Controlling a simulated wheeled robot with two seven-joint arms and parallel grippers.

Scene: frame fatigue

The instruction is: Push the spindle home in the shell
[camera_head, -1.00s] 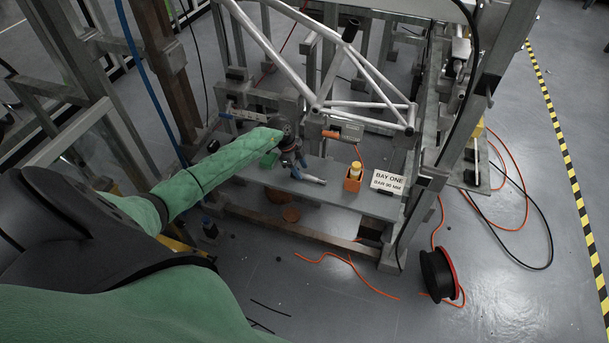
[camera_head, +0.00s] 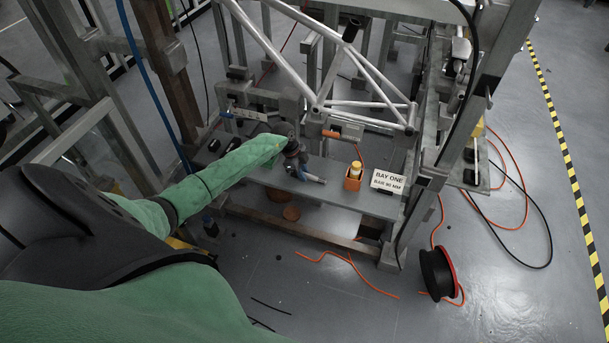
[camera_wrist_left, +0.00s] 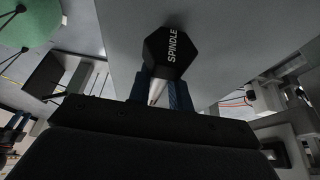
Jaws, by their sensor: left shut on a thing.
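My left gripper (camera_head: 304,175) is low over the grey bench, its wrist tilted. In the left wrist view its blue fingers (camera_wrist_left: 162,94) are shut on the spindle (camera_wrist_left: 170,52), a black hexagonal head lettered SPINDLE with a silver shaft running back between the fingers. In the head view a short pale piece (camera_head: 316,180) shows at the fingertips; I cannot tell whether it is the shaft. The white tube frame (camera_head: 365,104) stands above and behind; I cannot make out for certain which part of it is the shell. My right gripper is not in view.
An orange holder (camera_head: 352,184) with a yellow-topped bottle and a BAY ONE sign (camera_head: 387,181) stand on the bench (camera_head: 335,194) to the right. An orange-handled tool (camera_head: 331,134) is near the frame. Steel posts surround the bench.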

